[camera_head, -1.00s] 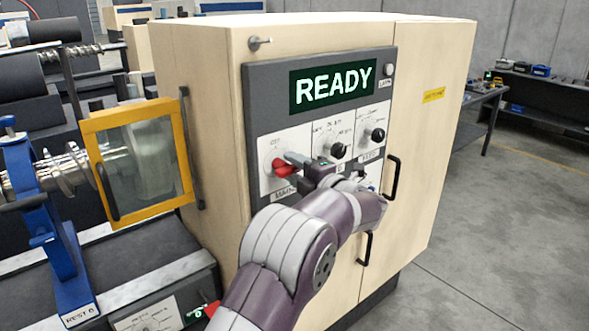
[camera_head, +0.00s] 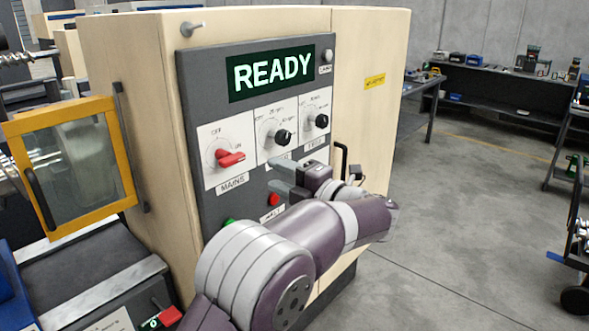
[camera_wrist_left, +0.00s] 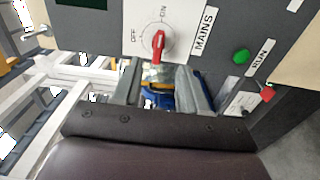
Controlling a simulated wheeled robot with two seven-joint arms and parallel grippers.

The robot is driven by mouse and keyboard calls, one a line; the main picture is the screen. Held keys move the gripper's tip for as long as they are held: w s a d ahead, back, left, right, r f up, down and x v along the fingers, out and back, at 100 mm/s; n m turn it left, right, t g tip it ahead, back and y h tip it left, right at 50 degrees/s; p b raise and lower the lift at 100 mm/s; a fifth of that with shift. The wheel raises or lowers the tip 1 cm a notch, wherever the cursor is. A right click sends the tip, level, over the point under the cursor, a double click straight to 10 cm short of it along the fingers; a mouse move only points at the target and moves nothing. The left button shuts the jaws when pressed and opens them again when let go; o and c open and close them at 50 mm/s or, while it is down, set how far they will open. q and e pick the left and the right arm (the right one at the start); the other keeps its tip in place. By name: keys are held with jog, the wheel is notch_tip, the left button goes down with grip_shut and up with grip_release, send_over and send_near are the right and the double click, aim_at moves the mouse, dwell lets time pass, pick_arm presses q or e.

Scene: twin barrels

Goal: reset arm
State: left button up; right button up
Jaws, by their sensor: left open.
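My left gripper (camera_head: 283,182) is open and empty in front of the control panel, to the lower right of the red mains switch (camera_head: 230,158) and apart from it. In the left wrist view, its two fingers (camera_wrist_left: 162,84) stand spread with a gap between them. The red mains handle (camera_wrist_left: 159,44) shows just beyond them on its white plate. In the head view the handle points toward the ON mark. My right gripper is in neither view.
The cabinet display (camera_head: 272,73) reads READY. Two black knobs (camera_head: 283,136) sit right of the mains switch, and a red button (camera_head: 274,199) is close to my gripper. A yellow-framed guard (camera_head: 73,168) is at left. Open floor (camera_head: 450,230) lies at right.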

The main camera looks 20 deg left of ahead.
pick_arm(q)
jog(key=w+d+f+m+t+h, duration=0.5)
jog(key=w+d+m+t+h, duration=0.3)
jog(key=m, duration=0.4)
jog(key=s+d+f+m+g+h, duration=0.2)
jog(key=s+d+f+m+h, duration=0.1)
jog(key=f+m+h, duration=0.3)
jog(key=s+d+f+m+g+h, duration=0.2)
jog(key=s+d+f+m+h, duration=0.2)
jog(key=f+m, duration=0.3)
jog(key=s+a+f+m+g, duration=0.2)
jog(key=s+a+f+g, duration=0.1)
jog(key=s, duration=0.5)
jog(key=s+a+f+m+g+y, duration=0.1)
jog(key=s+a+f+m+g, duration=0.1)
jog(key=s, duration=0.7)
jog(key=s+a+f+m+g, duration=0.2)
jog(key=s+a+f+g, duration=0.2)
jog(key=s, duration=0.4)
jog(key=shift+s+a+f+m, duration=0.25)
jog(key=shift+a+f+m, duration=0.15)
jog(key=shift+a, duration=0.3)
